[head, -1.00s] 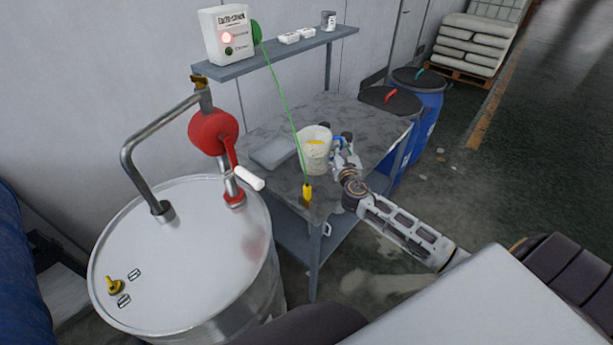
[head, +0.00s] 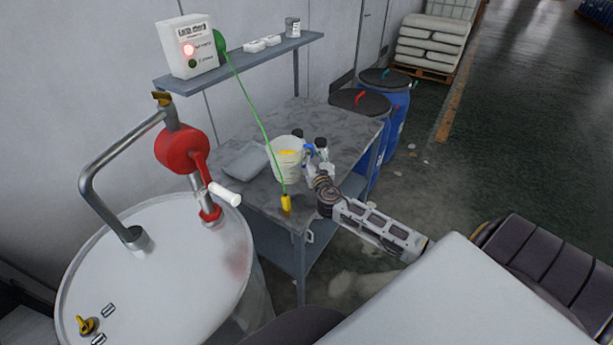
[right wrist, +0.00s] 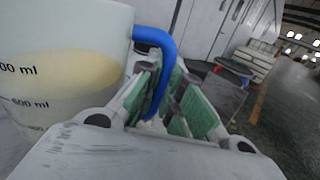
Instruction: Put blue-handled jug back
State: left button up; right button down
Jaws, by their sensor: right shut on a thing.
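The blue-handled jug (head: 287,160) is a whitish, translucent measuring jug with volume marks and some yellowish stuff in it. It looks upright at the front part of the grey table (head: 268,197); I cannot tell whether its base touches the top. My right gripper (head: 313,153) is at the jug's right side, shut on its blue handle. In the right wrist view the jug (right wrist: 60,75) fills the left side, and the blue handle (right wrist: 160,70) runs down between the green-padded fingers (right wrist: 172,98). My left gripper is not in view.
A steel drum (head: 150,275) with a red hand pump (head: 182,150) stands at the left. A shallow grey tray (head: 244,160) lies left of the jug. A green cable with a yellow clamp (head: 286,204) hangs in front of it. Blue drums (head: 395,125) stand behind the table.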

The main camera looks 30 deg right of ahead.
jog(key=shift+f, duration=1.95)
jog(key=shift+f+b, duration=0.55)
jog(key=shift+f, duration=1.45)
jog(key=c, duration=2)
grip_release()
jog(key=shift+f, duration=0.2)
jog(key=shift+c, duration=0.2)
jog(key=o, duration=0.5)
jog(key=shift+r, duration=0.1)
jog(key=shift+r, duration=0.1)
